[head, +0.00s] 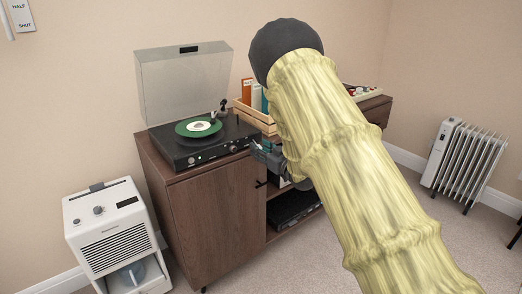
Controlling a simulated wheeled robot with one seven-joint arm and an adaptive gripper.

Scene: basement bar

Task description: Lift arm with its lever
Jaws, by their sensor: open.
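A black turntable (208,150) sits on top of the wooden cabinet, with its clear lid (180,90) raised. My gripper (258,150) is open, just beyond the turntable's front right corner and apart from the tonearm. My arm hides part of the gripper, and its fingertips are hard to see.
A wooden crate (250,116) of record sleeves stands right of the turntable. The cabinet (215,217) has a dark handle and an open shelf with a black device (293,209). A white dehumidifier (112,238) stands at left, a radiator (465,160) at right. Carpet is clear between cabinet and radiator.

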